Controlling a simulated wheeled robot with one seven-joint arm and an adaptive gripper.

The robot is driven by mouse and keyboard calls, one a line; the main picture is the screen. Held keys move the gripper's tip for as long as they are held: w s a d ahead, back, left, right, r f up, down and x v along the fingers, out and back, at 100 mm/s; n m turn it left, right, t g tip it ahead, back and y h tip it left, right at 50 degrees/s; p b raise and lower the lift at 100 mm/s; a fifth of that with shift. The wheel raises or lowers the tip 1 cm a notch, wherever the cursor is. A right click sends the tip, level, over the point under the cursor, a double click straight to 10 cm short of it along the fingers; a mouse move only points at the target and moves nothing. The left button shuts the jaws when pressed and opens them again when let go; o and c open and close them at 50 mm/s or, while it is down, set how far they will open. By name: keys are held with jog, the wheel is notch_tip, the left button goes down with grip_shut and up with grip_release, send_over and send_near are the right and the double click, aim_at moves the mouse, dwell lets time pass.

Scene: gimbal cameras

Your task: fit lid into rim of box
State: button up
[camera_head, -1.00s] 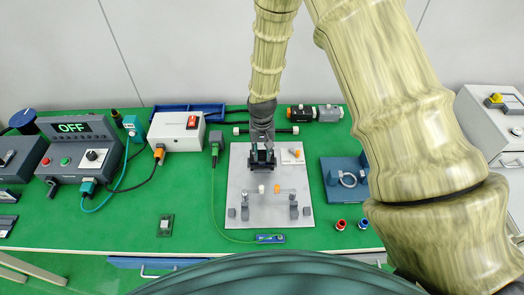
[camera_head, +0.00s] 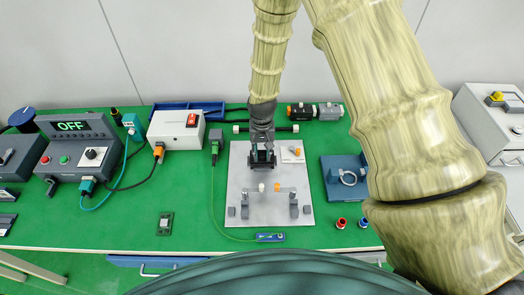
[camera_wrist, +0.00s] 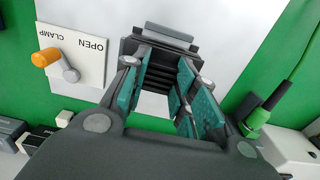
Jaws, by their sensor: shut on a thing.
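My gripper (camera_head: 262,165) is over the far middle part of a light grey fixture plate (camera_head: 247,178). In the wrist view its teal-padded fingers (camera_wrist: 166,95) are shut on a dark grey ridged part (camera_wrist: 155,78), which may be the lid. A grey block edge (camera_wrist: 160,35) shows just past the fingertips. I cannot tell whether it belongs to the held part or to the box. The box and its rim cannot be made out; the gripper covers that spot in the head view.
A lever with an orange knob (camera_wrist: 45,57) stands on a plate marked OPEN and CLAMP, beside the gripper. Small dark posts (camera_head: 294,199) stand on the plate's near half. A green-plugged cable (camera_head: 214,148) runs left of the plate. A blue tray (camera_head: 336,188) lies to the right.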

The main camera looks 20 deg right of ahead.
aim_at(262, 153)
jog(key=shift+f, duration=0.25)
jog(key=o, duration=1.1)
jog(key=shift+c, duration=0.2)
notch_tip(262, 153, up, 12)
dwell(0.3)
